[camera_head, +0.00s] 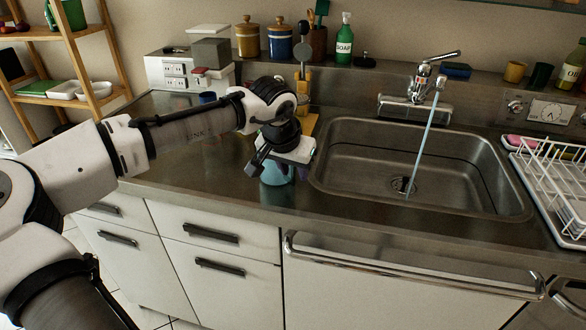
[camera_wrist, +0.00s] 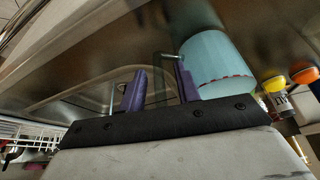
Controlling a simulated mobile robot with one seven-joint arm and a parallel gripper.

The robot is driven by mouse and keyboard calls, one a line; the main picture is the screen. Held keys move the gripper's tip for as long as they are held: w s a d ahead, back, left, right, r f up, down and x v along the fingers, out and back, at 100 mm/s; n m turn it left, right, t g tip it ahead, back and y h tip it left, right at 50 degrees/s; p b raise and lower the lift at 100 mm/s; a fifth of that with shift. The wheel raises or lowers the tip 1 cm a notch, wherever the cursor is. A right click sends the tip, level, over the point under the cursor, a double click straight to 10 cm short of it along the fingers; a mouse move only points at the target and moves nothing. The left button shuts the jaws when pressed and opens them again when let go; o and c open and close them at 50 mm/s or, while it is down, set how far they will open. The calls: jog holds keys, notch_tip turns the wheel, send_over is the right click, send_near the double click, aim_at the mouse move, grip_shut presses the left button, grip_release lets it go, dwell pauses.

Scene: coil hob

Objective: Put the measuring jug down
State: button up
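The measuring jug is light teal with red marks. In the head view the jug (camera_head: 277,173) is at the counter just left of the sink, partly hidden by my gripper (camera_head: 300,158). It appears to stand on the counter, though its base is hard to see. In the wrist view the jug (camera_wrist: 215,62) is just right of my gripper (camera_wrist: 160,82). The two purple fingers are apart, with a clear gap. The jug's thin handle (camera_wrist: 157,75) shows in that gap, with space on both sides. The right finger is close to the jug's wall.
The sink (camera_head: 410,165) lies to the right, with water running from the tap (camera_head: 420,85). A white dish rack (camera_head: 560,180) stands at far right. Canisters (camera_head: 280,40) and a green soap bottle (camera_head: 344,40) line the back ledge. The counter left of the jug is largely clear.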

jog(key=b+v, duration=0.1)
jog(key=v, duration=1.1)
